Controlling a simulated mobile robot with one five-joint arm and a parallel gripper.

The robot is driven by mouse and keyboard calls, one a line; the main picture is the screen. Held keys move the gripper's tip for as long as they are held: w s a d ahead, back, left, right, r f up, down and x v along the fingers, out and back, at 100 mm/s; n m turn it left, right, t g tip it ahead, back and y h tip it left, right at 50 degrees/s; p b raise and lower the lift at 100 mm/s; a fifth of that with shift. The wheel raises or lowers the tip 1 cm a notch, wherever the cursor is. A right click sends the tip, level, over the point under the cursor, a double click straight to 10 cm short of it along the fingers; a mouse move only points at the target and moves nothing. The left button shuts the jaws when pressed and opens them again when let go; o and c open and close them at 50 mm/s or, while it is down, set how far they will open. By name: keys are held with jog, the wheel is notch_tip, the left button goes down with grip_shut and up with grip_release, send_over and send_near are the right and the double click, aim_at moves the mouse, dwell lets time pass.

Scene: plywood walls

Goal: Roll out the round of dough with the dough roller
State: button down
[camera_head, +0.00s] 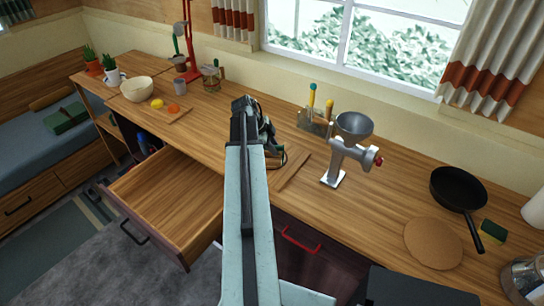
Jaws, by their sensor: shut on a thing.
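My gripper (256,122) is over the counter at the middle of the picture, seen from behind along my pale arm. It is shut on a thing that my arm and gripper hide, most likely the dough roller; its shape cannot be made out. A wooden board (293,172) lies on the counter just right of my arm, partly covered by it. A small dark curved part shows at the board's edge beside my arm. I cannot see the round of dough; it may be hidden behind my arm.
A metal grinder (343,157) stands right of the board, before a utensil holder (315,122). A black pan (458,188) and a round brown mat (433,243) lie at the right. A drawer (168,203) stands open at left. A bowl (137,89) is at the far left.

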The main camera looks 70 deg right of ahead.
jog(key=shift+w+d, duration=0.25)
jog(key=shift+d, duration=0.7)
jog(key=shift+w+d, duration=0.3)
jog(key=shift+d, duration=0.65)
jog(key=shift+w+d, duration=0.25)
jog(key=shift+d, duration=0.7)
jog(key=shift+a, duration=0.1)
jog(key=shift+s+a+f, duration=0.1)
jog(key=shift+s+a, duration=0.15)
jog(key=shift+a, duration=0.7)
jog(key=shift+s+a+r, duration=0.1)
jog(key=shift+s+a, duration=0.2)
jog(key=shift+a, duration=0.7)
jog(key=shift+s+a+f, duration=0.1)
jog(key=shift+s+a, duration=0.15)
jog(key=shift+a, duration=0.7)
jog(key=shift+d, duration=0.1)
jog(key=shift+w+d, duration=0.25)
jog(key=shift+d, duration=0.75)
jog(key=shift+w+d, duration=0.3)
jog(key=shift+d, duration=0.7)
jog(key=shift+w+d, duration=0.25)
jog(key=shift+d, duration=0.75)
jog(key=shift+a, duration=0.15)
